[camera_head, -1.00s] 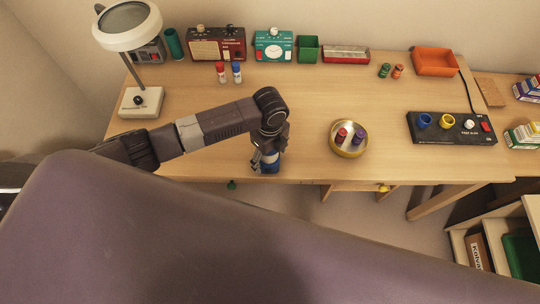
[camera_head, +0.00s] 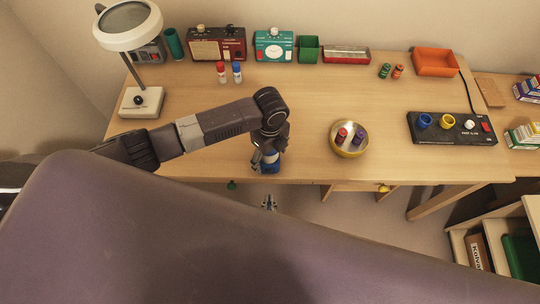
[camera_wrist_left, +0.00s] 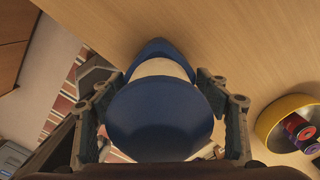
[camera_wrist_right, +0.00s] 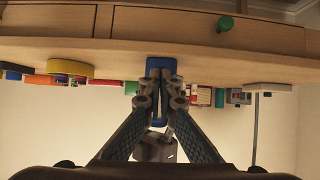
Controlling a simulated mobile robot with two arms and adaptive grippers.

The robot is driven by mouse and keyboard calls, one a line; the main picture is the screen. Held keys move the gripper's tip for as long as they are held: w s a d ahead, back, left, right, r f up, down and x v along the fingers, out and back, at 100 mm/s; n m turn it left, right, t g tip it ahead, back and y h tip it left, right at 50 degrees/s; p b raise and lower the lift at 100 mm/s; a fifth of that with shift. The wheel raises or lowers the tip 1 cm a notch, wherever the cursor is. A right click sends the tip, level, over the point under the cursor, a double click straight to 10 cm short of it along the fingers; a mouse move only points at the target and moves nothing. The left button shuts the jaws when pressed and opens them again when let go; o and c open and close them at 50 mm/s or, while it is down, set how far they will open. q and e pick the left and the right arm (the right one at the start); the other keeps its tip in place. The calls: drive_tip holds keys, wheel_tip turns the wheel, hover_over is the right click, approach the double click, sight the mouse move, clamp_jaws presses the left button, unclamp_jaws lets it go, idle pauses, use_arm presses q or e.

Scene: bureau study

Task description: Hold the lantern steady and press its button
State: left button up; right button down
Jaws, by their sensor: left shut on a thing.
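The lantern (camera_head: 270,168) stands near the front edge of the desk, with blue ends and a pale middle. My left gripper (camera_head: 268,150) is shut on it from above. In the left wrist view the lantern's round dark-blue top (camera_wrist_left: 160,115) lies between the two fingers. My right gripper (camera_head: 268,202) is in front of the desk edge, below the lantern in the head view and apart from it. In the right wrist view its fingers (camera_wrist_right: 161,75) come together at the tips, empty, with the blue of the lantern (camera_wrist_right: 175,66) behind them. I cannot make out the button.
A round brass dish (camera_head: 337,148) with two small cylinders stands right of the lantern. A black panel (camera_head: 452,129) with coloured knobs is farther right. A magnifier lamp (camera_head: 142,103) stands at the left. Radios and boxes line the back.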

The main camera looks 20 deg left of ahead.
sight(269, 171)
drive_tip(key=shift+w+a+f, duration=0.3)
drive_tip(key=shift+w+a, duration=0.1)
drive_tip(key=shift+w, duration=0.75)
drive_tip(key=shift+w+a+f, duration=0.25)
drive_tip(key=shift+w+a, duration=0.2)
drive_tip(key=shift+w, duration=0.7)
drive_tip(key=shift+w+a+f, duration=0.3)
drive_tip(key=shift+w+a, duration=0.1)
drive_tip(key=shift+w, duration=0.75)
drive_tip(key=shift+w+a+f, duration=0.2)
drive_tip(key=shift+w, duration=0.55)
drive_tip(key=s+d, duration=0.1)
drive_tip(key=s, duration=0.4)
drive_tip(key=shift+s+d, duration=0.35)
drive_tip(key=shift+s, duration=0.05)
